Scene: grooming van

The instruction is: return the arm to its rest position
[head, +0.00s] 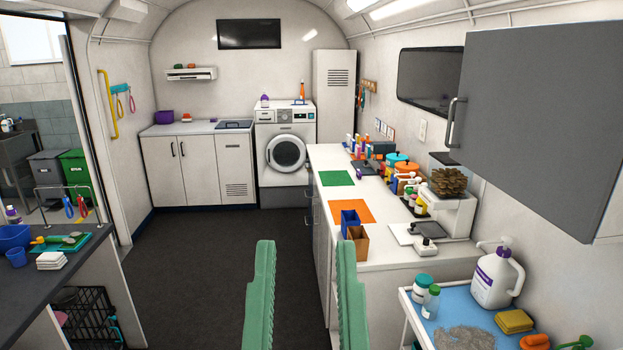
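My gripper (306,248) is at the bottom middle of the head view, with two green ridged fingers pointing up the picture. The gripper is open and holds nothing. Its right finger overlaps the near left side of the white counter (410,262) in the picture; I cannot tell how far apart they are. The rest of the arm is out of view.
A trolley with a blue top (455,315) is at the lower right. A grey cabinet (550,120) overhangs the right. A dark table (75,262) stands left. The middle aisle is clear.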

